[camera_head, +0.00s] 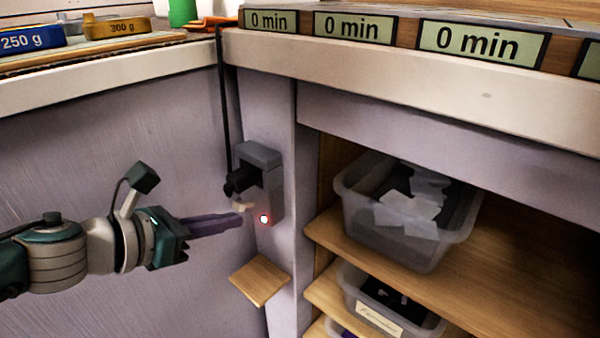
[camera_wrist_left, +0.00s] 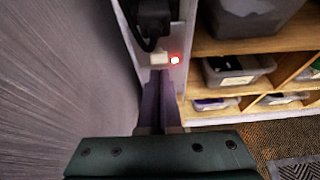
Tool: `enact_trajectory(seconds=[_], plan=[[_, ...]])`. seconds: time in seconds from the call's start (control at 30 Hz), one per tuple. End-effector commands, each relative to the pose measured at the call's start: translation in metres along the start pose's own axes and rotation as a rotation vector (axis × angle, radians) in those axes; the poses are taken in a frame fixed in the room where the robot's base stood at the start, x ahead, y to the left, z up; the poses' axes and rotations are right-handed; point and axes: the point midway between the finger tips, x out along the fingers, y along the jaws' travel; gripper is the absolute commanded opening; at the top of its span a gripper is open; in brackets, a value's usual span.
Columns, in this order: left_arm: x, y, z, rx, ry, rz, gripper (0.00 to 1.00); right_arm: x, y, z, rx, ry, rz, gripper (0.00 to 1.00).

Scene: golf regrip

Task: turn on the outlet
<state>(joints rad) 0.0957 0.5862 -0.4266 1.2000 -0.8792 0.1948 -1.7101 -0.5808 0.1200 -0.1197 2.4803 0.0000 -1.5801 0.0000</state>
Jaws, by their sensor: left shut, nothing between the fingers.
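The outlet (camera_head: 262,165) is a grey box on the bench's side post, with a black plug and cord in its upper part. A small light ringed in red (camera_head: 264,219) glows low on its face, and a cream switch (camera_head: 243,206) sticks out beside it. In the left wrist view, the switch (camera_wrist_left: 159,58) is just beyond the fingertips, left of the light (camera_wrist_left: 175,60). My left gripper (camera_head: 240,220) is shut and empty, its purple fingers pointing at the switch. I cannot tell whether they touch it. My right gripper is not in view.
A small wooden ledge (camera_head: 260,280) juts out below the outlet. Wooden shelves (camera_head: 490,285) with clear bins (camera_head: 400,240) stand to the right. The bench top (camera_head: 400,75) with "0 min" labels is above. The black cord (camera_head: 224,110) hangs down to the plug.

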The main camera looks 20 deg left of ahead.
Motion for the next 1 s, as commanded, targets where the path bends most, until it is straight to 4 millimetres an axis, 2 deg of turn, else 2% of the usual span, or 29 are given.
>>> enact_trajectory(seconds=[0.4, 0.73, 0.87, 1.0], plan=[[-0.007, 0.0, 0.016, 0.0, -0.001, 0.0, 0.0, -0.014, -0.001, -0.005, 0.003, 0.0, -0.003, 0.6], [-0.006, 0.0, 0.019, 0.0, -0.01, -0.001, 0.0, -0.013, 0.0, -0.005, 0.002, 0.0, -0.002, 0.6], [-0.003, 0.002, 0.012, 0.0, -0.01, -0.001, 0.0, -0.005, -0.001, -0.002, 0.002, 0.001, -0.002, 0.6], [0.006, 0.006, -0.009, 0.002, -0.004, -0.001, 0.0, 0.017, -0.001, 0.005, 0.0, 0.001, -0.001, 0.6]])
